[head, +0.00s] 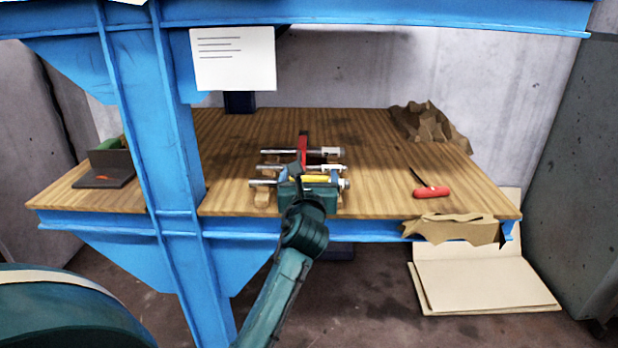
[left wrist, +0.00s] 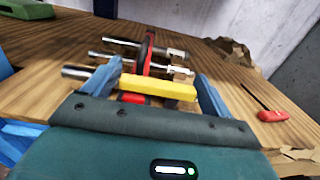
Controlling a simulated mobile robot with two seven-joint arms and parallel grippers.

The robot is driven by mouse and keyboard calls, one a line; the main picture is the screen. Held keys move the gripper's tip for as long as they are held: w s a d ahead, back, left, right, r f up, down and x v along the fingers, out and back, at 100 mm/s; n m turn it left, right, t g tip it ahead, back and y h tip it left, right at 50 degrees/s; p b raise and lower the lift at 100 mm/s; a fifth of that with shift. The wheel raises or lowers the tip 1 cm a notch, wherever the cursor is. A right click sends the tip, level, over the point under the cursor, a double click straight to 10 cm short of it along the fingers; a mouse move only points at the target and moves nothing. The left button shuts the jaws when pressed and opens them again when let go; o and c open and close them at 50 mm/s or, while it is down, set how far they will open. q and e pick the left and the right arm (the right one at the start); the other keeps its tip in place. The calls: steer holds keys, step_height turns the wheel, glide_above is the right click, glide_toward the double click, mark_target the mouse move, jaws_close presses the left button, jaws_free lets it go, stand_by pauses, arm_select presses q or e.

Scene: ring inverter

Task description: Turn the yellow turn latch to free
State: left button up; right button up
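The yellow turn latch (head: 316,179) is a short bar on the near side of a fixture of metal rods and wooden blocks on the table. It shows clearly in the left wrist view (left wrist: 158,88), lying crosswise. My left gripper (head: 309,177) reaches over the table's front edge to the latch. Its two blue fingers are spread wide, one near each end of the bar, as the left wrist view (left wrist: 163,90) shows. I cannot tell whether either finger touches it. A red and black upright ring (left wrist: 147,52) stands behind the latch. My right gripper is out of view.
The wooden tabletop (head: 375,165) is mostly clear around the fixture. A red-handled tool (head: 431,191) lies to the right, crumpled brown paper (head: 430,125) at the back right. A blue post (head: 165,130) stands to the left, with a dark holder (head: 105,167) beyond it.

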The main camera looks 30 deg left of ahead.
arm_select(q)
steer(key=c, duration=0.6)
